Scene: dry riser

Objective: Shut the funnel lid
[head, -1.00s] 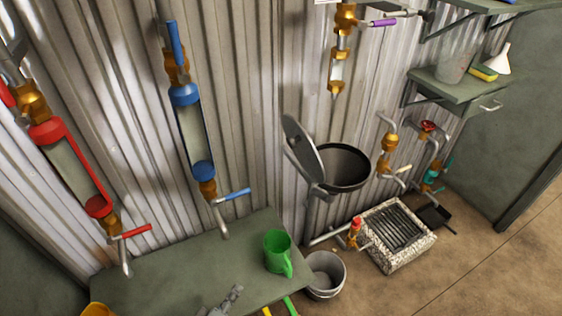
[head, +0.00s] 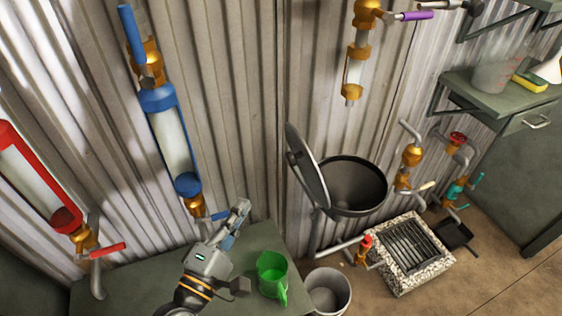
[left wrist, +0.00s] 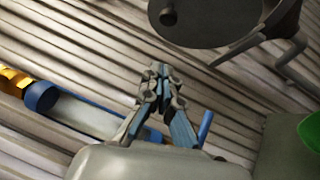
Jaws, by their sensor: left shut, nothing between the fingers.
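The funnel (head: 352,186) is a dark round bowl on the corrugated wall, right of centre in the head view. Its grey lid (head: 307,168) stands open, tilted up at the bowl's left side. The lid's round face (left wrist: 205,18) with a small knob also shows at the top of the left wrist view. My left gripper (head: 242,208) is shut and empty, left of the lid and lower in the picture, apart from it. Its closed fingers (left wrist: 160,75) point toward the lid in the left wrist view. My right gripper is not in view.
A green jug (head: 272,276) stands on the grey table (head: 140,290) beside my left arm. A blue-framed sight tube (head: 170,140) with a blue-handled tap is close behind the gripper. A grey bucket (head: 328,292) and a stone-edged grate (head: 408,250) are on the floor below the funnel.

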